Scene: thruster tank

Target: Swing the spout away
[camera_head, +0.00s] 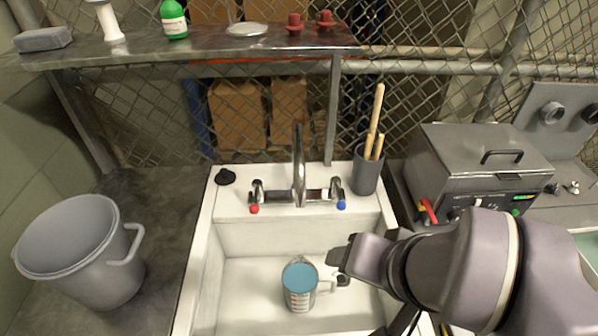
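The chrome spout (299,165) rises from the middle of the tap (300,195) at the back of the white sink (208,262). It points forward over the basin. The tap has a handle with a red tip (254,208) on the left and one with a blue tip (341,205) on the right. A measuring jug (299,291) holding blue liquid stands in the basin, in front of the spout. My gripper (341,268) is at the right side of the basin, beside the jug's handle and apart from the spout. Its finger opening cannot be made out.
A grey bucket (75,265) stands on the left counter. A grey holder (367,172) with wooden sticks stands right of the tap. A black plug (225,176) lies at the back left rim. A metal shelf (200,43) runs above. A lidded metal machine (475,160) stands right.

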